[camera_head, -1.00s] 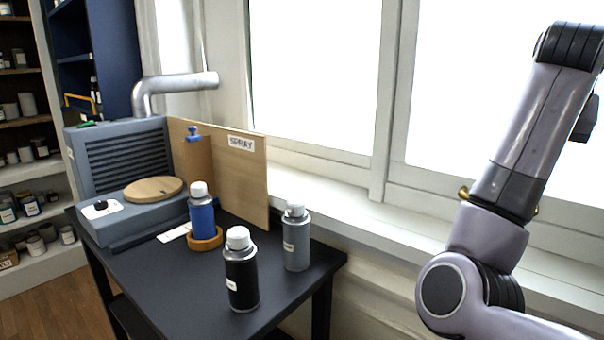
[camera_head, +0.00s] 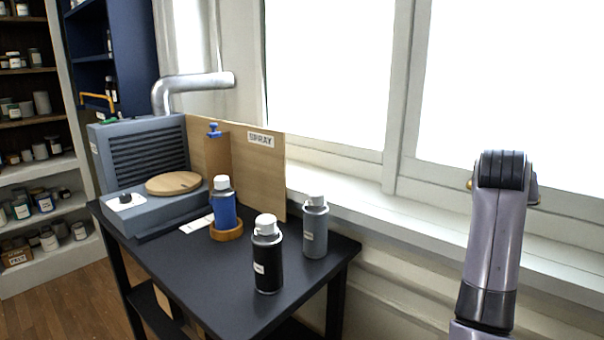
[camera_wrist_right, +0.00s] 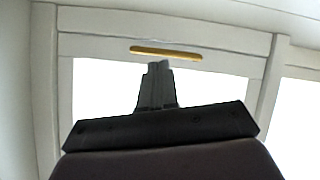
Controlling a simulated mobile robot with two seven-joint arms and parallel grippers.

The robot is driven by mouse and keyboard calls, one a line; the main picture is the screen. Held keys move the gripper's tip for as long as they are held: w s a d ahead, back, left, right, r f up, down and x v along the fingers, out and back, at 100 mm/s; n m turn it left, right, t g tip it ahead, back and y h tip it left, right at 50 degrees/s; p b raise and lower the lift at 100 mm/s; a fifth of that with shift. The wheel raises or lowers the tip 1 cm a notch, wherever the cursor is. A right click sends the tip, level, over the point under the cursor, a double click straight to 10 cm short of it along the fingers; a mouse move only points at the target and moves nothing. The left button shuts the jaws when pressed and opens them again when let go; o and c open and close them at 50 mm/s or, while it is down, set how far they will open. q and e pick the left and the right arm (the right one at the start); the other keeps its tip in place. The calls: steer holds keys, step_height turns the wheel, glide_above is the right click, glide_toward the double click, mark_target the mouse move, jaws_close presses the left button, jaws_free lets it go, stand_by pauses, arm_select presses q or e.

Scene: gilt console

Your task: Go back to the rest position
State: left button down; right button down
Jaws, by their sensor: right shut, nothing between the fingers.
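My right arm rises at the right of the head view, in front of the window and clear of the table; its gripper is not visible there. In the right wrist view my right gripper (camera_wrist_right: 157,70) is shut and empty, with the window frame behind it. My left gripper is in neither view. On the dark table (camera_head: 195,285) stand a black spray can (camera_head: 267,262), a grey spray can (camera_head: 315,235) and a blue spray can (camera_head: 223,208) in a round wooden holder (camera_head: 226,233).
A grey vented booth (camera_head: 150,160) with a metal duct (camera_head: 190,86) and a wooden board marked SPRAY (camera_head: 262,175) fills the table's back. The window sill (camera_head: 430,215) runs along the right. Shelves (camera_head: 45,165) with jars stand at the left. Floor shows at lower left.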

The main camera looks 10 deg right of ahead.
steer(key=s+a+f+n+t+y, duration=0.2)
steer(key=a+f+n, duration=0.3)
steer(key=f, duration=0.8)
steer(key=s+a+f+n+t+y, duration=0.1)
steer(key=a+f+n+t+y, duration=0.15)
steer(key=a+f, duration=0.7)
steer(key=s+a+f+y, duration=0.2)
steer(key=s+a+f, duration=0.2)
steer(key=s+f, duration=0.2)
steer(key=s+a+f+n+g+y, duration=0.1)
steer(key=s+a+f+y, duration=0.1)
steer(key=s+f, duration=0.4)
steer(key=s+a+f+y, duration=0.3)
steer(key=s+a+f, duration=0.2)
steer(key=s, duration=0.5)
steer(key=shift+a+f, duration=0.3)
steer(key=shift+f, duration=0.6)
steer(key=shift+n, duration=0.25)
